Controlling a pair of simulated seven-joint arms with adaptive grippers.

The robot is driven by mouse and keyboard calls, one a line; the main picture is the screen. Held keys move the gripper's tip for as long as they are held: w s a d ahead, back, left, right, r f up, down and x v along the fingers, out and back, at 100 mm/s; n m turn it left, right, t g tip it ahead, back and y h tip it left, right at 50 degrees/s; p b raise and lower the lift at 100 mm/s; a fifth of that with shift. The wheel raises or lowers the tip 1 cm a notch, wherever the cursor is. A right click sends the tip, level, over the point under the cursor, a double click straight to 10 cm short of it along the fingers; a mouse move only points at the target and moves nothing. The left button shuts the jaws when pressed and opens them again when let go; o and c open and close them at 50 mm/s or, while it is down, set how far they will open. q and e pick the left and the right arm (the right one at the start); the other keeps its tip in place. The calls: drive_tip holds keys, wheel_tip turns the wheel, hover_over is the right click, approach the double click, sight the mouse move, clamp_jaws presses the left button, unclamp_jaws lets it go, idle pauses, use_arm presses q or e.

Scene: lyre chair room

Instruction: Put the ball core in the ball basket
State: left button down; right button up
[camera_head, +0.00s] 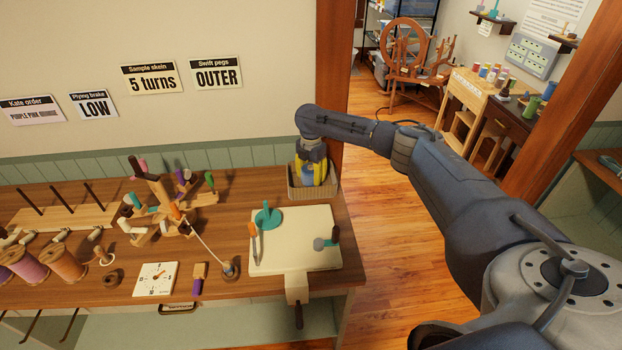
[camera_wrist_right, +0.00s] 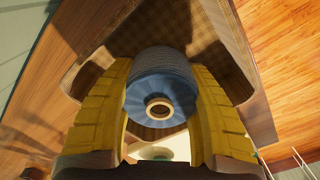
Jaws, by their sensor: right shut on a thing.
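My right gripper (camera_head: 311,172) reaches over the basket (camera_head: 325,191) at the back right corner of the workbench. In the right wrist view, the yellow fingers of my right gripper (camera_wrist_right: 161,115) are shut on the ball core (camera_wrist_right: 162,85), a blue-grey wound cylinder with a tan ring at its end. The woven inside of the basket (camera_wrist_right: 203,47) shows behind the core. I cannot tell whether the core touches the basket floor. In the head view the core is mostly hidden between the fingers. My left gripper is not in view.
A cream board (camera_head: 295,262) with a teal disc (camera_head: 267,218) lies just in front of the basket. A wooden swift (camera_head: 165,205) with coloured pegs stands to the left. A brown door post (camera_head: 331,90) rises close behind the basket.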

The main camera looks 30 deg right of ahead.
drive_tip(key=shift+f, duration=0.55)
drive_tip(key=shift+f, duration=0.15)
drive_tip(key=o, duration=1.3)
drive_tip(key=shift+c, duration=0.2)
wheel_tip(320, 180, up, 12)
drive_tip(key=shift+r, duration=0.2)
